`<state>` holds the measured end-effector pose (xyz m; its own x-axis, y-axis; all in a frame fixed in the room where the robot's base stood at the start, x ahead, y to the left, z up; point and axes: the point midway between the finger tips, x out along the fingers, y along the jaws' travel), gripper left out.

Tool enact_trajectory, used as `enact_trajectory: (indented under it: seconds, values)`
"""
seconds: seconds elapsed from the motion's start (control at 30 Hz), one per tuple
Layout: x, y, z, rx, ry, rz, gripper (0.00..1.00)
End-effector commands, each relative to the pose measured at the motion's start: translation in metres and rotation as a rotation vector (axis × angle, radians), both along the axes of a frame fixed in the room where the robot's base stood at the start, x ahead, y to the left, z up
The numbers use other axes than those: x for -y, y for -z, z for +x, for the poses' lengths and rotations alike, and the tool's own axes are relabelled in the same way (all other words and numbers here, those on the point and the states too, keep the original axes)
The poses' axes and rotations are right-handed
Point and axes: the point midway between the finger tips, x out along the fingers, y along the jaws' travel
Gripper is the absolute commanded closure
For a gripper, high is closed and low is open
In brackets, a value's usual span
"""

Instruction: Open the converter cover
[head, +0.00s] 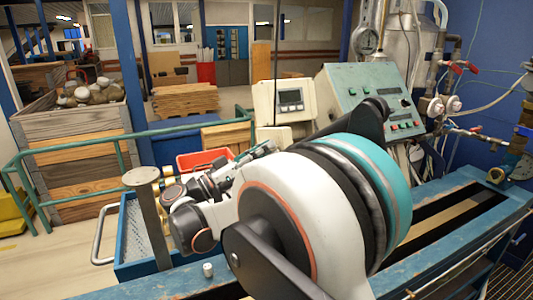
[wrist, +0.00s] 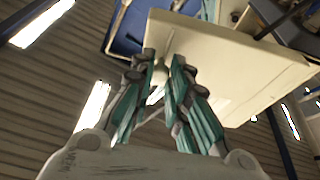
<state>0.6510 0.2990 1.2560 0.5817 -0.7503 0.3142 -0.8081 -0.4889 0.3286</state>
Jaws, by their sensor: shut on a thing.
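The cream converter (head: 265,102) with a small grey display (head: 291,97) stands behind my arm in the head view. My gripper (head: 268,147) is just below and in front of it, partly hidden by my own arm. In the wrist view, a large cream panel (wrist: 235,70), which looks like the converter's cover, fills the upper right. My gripper (wrist: 163,55) has its teal-grey fingers closed in at the panel's left end, on a small pale part of the cover. The exact contact is hard to make out. How far the cover stands open cannot be told.
A sloped green-grey control panel (head: 368,98) with buttons stands right of the converter. Pipes and red-handled valves (head: 455,66) are on the right wall. A blue bench rail (head: 470,210) runs along the front. A red crate (head: 200,158) and green railing (head: 90,143) are to the left.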

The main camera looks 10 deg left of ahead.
Motion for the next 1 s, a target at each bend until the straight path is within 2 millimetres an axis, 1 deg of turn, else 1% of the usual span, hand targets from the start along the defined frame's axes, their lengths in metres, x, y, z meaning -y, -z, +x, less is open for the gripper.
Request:
enact_trajectory:
  seconds: [0.03,0.07,0.1,0.17,0.2,0.5,0.63,0.77,1.0]
  values:
    - [-0.003,-0.004,0.001,0.004,-0.007,-0.007,1.00]
    - [-0.003,-0.004,0.001,0.003,-0.008,-0.007,1.00]
    - [-0.003,-0.004,0.001,0.003,-0.008,-0.007,0.78]
    - [-0.002,-0.004,0.001,0.003,-0.008,-0.006,0.64]
    - [-0.002,-0.003,0.001,0.003,-0.007,-0.006,0.63]
    - [-0.001,-0.001,0.000,0.002,-0.003,-0.002,0.63]
    - [-0.008,0.002,-0.005,0.002,-0.005,-0.002,0.63]
    - [-0.024,0.008,-0.017,0.001,-0.006,-0.002,0.63]
    - [-0.061,0.024,-0.045,0.002,-0.007,-0.002,0.63]
